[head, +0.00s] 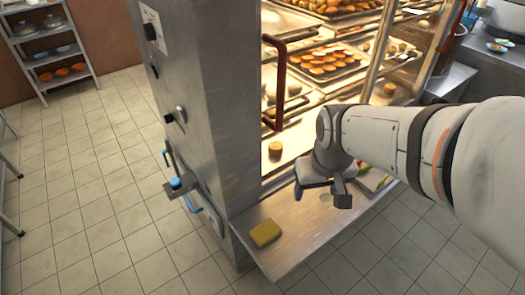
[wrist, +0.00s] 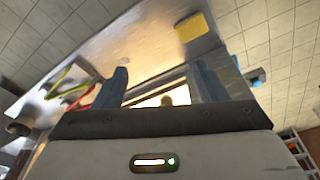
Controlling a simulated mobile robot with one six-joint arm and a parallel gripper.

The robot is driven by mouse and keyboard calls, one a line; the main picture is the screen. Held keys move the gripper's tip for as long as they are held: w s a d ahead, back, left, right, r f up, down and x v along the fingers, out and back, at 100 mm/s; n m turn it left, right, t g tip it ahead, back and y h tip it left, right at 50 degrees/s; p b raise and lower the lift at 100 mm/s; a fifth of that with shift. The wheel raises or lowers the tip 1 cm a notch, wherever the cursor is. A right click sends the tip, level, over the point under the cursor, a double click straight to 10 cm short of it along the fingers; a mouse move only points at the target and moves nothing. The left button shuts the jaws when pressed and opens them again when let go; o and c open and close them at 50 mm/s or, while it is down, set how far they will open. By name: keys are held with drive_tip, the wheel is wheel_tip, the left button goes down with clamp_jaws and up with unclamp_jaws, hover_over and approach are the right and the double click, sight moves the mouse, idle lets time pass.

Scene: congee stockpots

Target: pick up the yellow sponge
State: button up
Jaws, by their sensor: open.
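The yellow sponge (head: 265,233) lies flat near the left end of a narrow metal ledge (head: 300,232) at the foot of a lit glass cabinet. It also shows in the wrist view (wrist: 191,27), beyond my fingers and to the upper right. My gripper (head: 322,190) is open and empty, above the ledge and to the right of the sponge, apart from it. In the wrist view, my two blue-grey fingers stand apart with nothing between them (wrist: 158,85).
A red-handled glass door (head: 280,85) and trays of baked goods (head: 325,62) are above the ledge. A steel cabinet side (head: 205,100) with a blue-tipped lever (head: 178,184) rises left of the sponge. Tiled floor lies in front.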

drive_tip(key=o, duration=0.7)
drive_tip(key=w+a+f+n+b, duration=0.1)
drive_tip(key=w+a+f, duration=0.1)
drive_tip(key=f, duration=0.4)
drive_tip(key=w+a+f+n+g+b, duration=0.1)
drive_tip(key=w+a+f+b, duration=0.1)
drive_tip(key=f, duration=0.4)
drive_tip(key=w+a+f+n+b, duration=0.1)
drive_tip(key=w+a+f+n, duration=0.1)
drive_tip(key=f, duration=0.4)
drive_tip(key=shift+w+a+f+g, duration=0.15)
drive_tip(key=shift+w+a+g, duration=0.15)
drive_tip(key=shift+w+a, duration=0.6)
drive_tip(key=n+b, duration=0.1)
drive_tip(key=b, duration=0.1)
hover_over(266, 231)
drive_tip(key=f, duration=0.7)
drive_tip(key=shift+s+a, duration=0.1)
drive_tip(key=shift+a, duration=0.1)
drive_tip(key=shift+d+f, duration=0.2)
drive_tip(key=shift+f, duration=3.5)
